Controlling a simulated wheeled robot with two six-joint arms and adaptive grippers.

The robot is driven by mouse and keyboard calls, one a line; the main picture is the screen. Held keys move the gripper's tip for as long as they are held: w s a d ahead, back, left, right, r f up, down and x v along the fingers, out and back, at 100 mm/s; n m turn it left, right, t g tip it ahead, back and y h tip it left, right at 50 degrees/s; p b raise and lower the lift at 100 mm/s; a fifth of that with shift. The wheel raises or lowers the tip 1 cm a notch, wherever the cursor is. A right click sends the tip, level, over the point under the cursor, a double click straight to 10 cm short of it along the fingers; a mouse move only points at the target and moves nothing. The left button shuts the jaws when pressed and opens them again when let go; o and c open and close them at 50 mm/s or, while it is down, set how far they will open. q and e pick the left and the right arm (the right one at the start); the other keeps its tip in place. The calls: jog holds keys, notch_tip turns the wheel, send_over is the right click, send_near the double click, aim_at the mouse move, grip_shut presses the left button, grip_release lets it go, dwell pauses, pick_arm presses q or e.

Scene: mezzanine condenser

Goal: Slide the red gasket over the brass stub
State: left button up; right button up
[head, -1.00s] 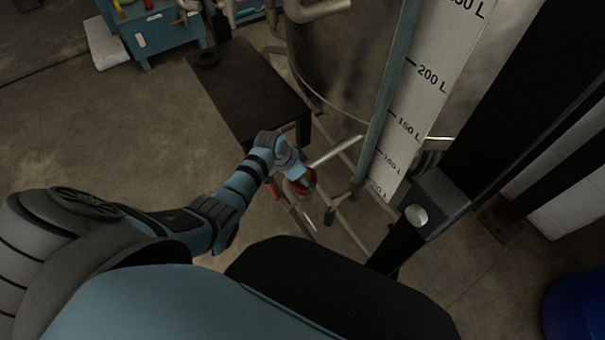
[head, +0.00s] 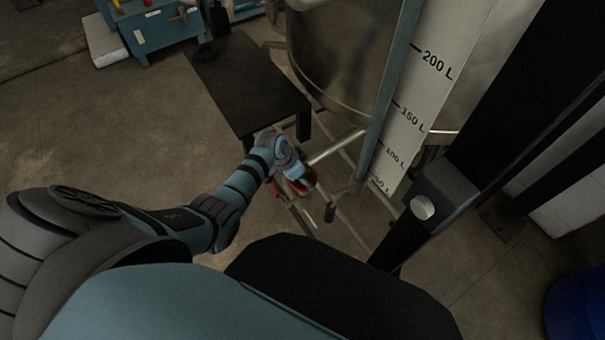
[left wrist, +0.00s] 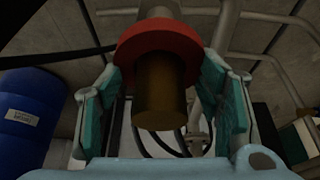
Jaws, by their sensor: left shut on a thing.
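The red gasket (left wrist: 125,52) is a thick ring between the fingertips of my left gripper (left wrist: 161,65) in the left wrist view. The gripper is shut on it, with a teal finger pad at each side. The brass stub (left wrist: 160,92) is a dull brown cylinder that passes through the ring; its round end sticks out on the camera's side. In the head view the left gripper (head: 298,180) is low beside the tank's frame, with red showing at its tip. The stub cannot be made out there. My right gripper is not in view.
A large metal tank (head: 345,55) with a litre scale (head: 410,115) stands behind the gripper. Frame pipes (head: 337,146) run close by it. A black low table (head: 248,82) is to the left. A blue barrel (left wrist: 30,115) shows left in the wrist view.

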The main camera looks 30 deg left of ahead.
pick_arm(q)
jog(key=shift+f, duration=0.4)
jog(key=o, duration=1)
jog(key=shift+r, duration=0.1)
jog(key=v, duration=1.1)
jog(key=shift+s+a+r, duration=0.1)
jog(key=shift+s+r, duration=0.1)
jog(key=shift+r, duration=0.15)
